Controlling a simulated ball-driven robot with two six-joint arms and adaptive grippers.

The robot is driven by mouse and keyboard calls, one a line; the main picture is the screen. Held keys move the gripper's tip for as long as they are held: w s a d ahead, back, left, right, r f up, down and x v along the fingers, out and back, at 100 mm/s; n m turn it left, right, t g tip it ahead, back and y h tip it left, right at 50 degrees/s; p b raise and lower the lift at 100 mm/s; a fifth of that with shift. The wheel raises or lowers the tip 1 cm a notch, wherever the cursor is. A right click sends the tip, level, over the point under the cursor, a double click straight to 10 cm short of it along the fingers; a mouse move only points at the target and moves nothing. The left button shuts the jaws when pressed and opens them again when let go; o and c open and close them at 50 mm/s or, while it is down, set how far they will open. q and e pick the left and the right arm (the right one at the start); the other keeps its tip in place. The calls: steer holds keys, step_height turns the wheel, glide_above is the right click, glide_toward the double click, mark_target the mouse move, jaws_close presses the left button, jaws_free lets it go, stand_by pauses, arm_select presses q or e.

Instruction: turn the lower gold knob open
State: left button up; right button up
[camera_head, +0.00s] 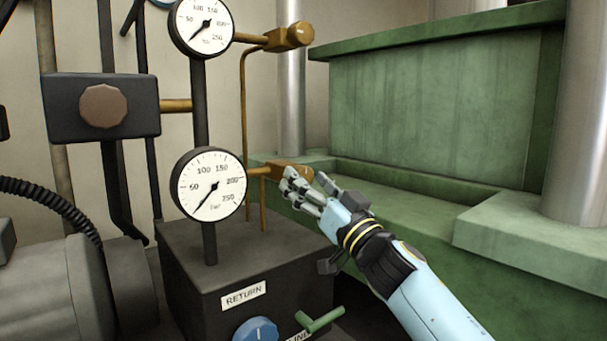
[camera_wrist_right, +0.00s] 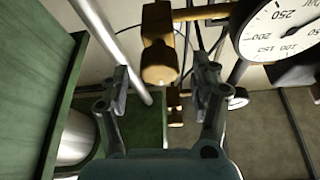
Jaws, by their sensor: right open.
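The lower gold knob (camera_head: 281,169) sits at the end of a short brass pipe to the right of the lower gauge (camera_head: 209,184). My right gripper (camera_head: 308,181) is at the knob's right end, and its fingers partly cover the knob. In the right wrist view the near gold knob (camera_wrist_right: 159,64) shows between the two spread fingers of my right gripper (camera_wrist_right: 161,78), with a gap on each side. The fingers are open and hold nothing. Whether the knob lies fully between the fingertips in depth is hard to tell. My left gripper is not in view.
The upper gold knob (camera_head: 297,36) is beside the upper gauge (camera_head: 203,25). A thin brass pipe (camera_head: 245,110) runs down near the knobs. Green machinery (camera_head: 430,120) stands to the right. A dark box (camera_head: 225,265) with a blue knob (camera_head: 256,331) and a green handle (camera_head: 321,321) is below.

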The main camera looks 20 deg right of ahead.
steer(key=shift+x, duration=1.05)
steer(key=c, duration=1.2)
